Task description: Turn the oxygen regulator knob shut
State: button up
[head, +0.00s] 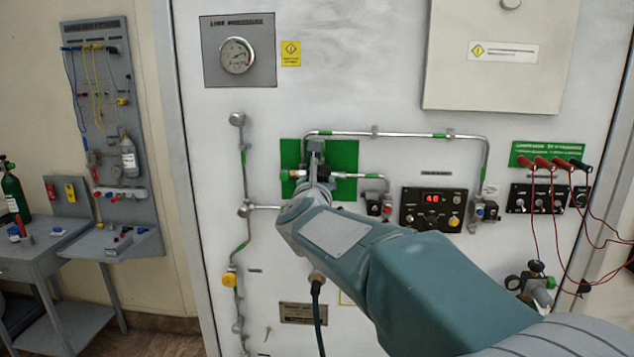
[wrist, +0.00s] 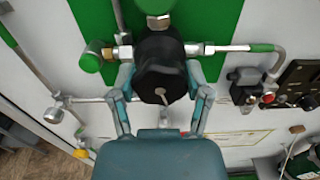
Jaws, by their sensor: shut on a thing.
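The black regulator knob (wrist: 160,65) fills the upper middle of the wrist view, with a pale pointer mark on its lower face. My gripper (wrist: 163,82) is shut on it, one finger on its left side and one on its right. Metal fittings run out on both sides of the knob, with a green cap (wrist: 92,56) at the left. In the head view my arm reaches to the green panel (head: 345,155) on the white wall. There the arm hides the knob and most of the gripper.
A pressure gauge (head: 237,56) is at the upper left of the wall. A control box with a red display (head: 433,207) and a socket panel with red leads (head: 537,198) are to the right. Pipes cross the wall around the arm. A grey workbench (head: 45,245) stands at the left.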

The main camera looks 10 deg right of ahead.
jog(key=shift+n, duration=0.3)
jog(key=n, duration=0.4)
jog(key=shift+a, duration=0.1)
jog(key=n, duration=0.5)
jog(key=shift+w+a, duration=0.1)
jog(key=n, duration=0.4)
jog(key=shift+f+n, duration=0.15)
jog(key=shift+n, duration=0.15)
jog(key=n, duration=0.5)
jog(key=shift+f, duration=0.15)
jog(key=n, duration=0.7)
jog(key=shift+f+n, duration=0.25)
jog(key=shift+n, duration=0.05)
jog(key=n, duration=0.6)
jog(key=shift+f, duration=0.2)
jog(key=shift+n, duration=0.3)
